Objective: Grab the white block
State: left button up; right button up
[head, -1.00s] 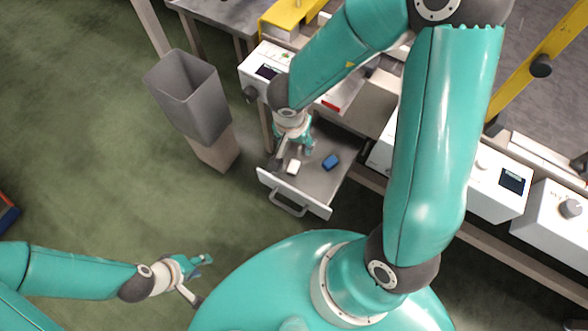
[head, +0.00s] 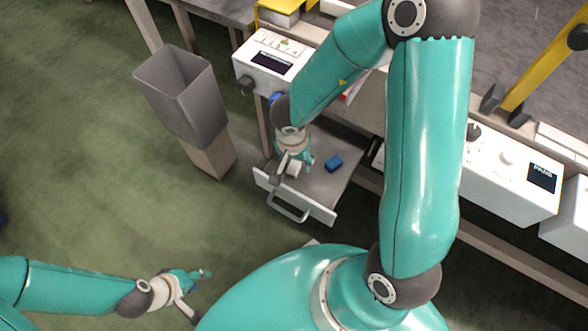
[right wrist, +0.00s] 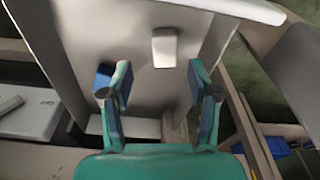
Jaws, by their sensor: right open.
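The white block (head: 294,170) lies in an open drawer (head: 320,211), and my right gripper partly covers it in the head view. In the right wrist view the white block (right wrist: 164,46) shows whole, beyond the fingertips and roughly between their lines. My right gripper (head: 295,164) is open and empty over the drawer; its two fingers also show apart in the right wrist view (right wrist: 161,72). My left gripper (head: 200,291) is at the lower left over the floor, fingers spread and empty, far from the drawer.
A blue block (head: 333,163) lies in the drawer right of the white one; in the right wrist view it (right wrist: 103,76) is beside the left finger. A grey bin (head: 182,95) stands left of the drawer. White control boxes (head: 272,62) stand above it.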

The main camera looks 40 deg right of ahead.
aim_at(293, 167)
jog(key=f+b, duration=0.2)
jog(key=f, duration=0.1)
jog(key=w+f+b, duration=0.1)
jog(key=f+b, duration=0.1)
jog(key=shift+s+r, duration=0.1)
jog(key=c, duration=0.9)
